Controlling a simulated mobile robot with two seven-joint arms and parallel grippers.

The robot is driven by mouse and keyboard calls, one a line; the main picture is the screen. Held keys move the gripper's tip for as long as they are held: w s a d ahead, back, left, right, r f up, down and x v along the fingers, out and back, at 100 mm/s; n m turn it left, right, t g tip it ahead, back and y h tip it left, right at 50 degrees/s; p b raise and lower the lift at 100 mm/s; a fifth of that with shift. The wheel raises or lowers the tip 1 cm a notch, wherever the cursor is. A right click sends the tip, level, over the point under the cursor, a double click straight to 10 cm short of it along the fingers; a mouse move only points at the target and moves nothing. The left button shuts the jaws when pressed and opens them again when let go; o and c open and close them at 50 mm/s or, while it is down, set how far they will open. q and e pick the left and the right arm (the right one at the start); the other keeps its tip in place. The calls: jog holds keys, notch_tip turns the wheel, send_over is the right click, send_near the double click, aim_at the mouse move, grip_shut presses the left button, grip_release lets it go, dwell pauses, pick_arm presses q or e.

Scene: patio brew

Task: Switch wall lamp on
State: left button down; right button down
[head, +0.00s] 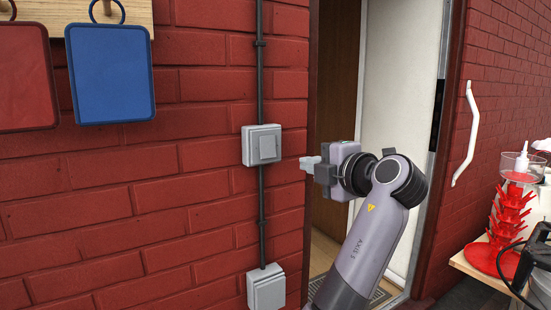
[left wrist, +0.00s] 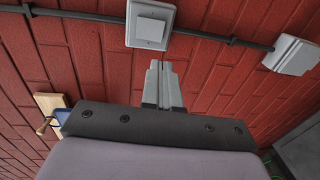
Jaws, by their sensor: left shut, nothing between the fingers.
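A grey wall switch (head: 263,146) with a square rocker is fixed to the red brick wall, on a dark vertical conduit. It also shows at the top of the left wrist view (left wrist: 151,24). My left gripper (head: 305,163) is to the right of the switch and slightly lower in the head view, its fingers pointing left toward it. A gap shows between the fingertips and the switch. In the left wrist view the fingers (left wrist: 160,67) are closed together and empty, just below the switch plate. The wall lamp and my right gripper are not in view.
A second grey box (head: 266,288) sits lower on the conduit (head: 261,210). Red and blue boards (head: 111,73) hang at the upper left. A doorway is behind my arm, with a white handle (head: 466,135) to its right. A table with a red rack (head: 510,217) stands far right.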

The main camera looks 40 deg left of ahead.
aim_at(269, 155)
pick_arm(q)
jog(key=shift+a, duration=0.1)
jog(key=p+x, duration=0.4)
jog(key=x, duration=0.8)
jog(key=shift+w+a+p, duration=0.15)
jog(key=shift+a+p, duration=0.15)
jog(key=shift+w+a+f, duration=0.15)
jog(key=shift+a+f, duration=0.05)
jog(key=shift+a, duration=0.35)
jog(key=shift+a+f+b, duration=0.1)
jog(key=shift+f+b, duration=0.2)
jog(key=shift+b, duration=0.65)
jog(key=shift+r+y, duration=0.15)
jog(key=shift+y, duration=0.15)
jog(key=shift+w+r, duration=0.1)
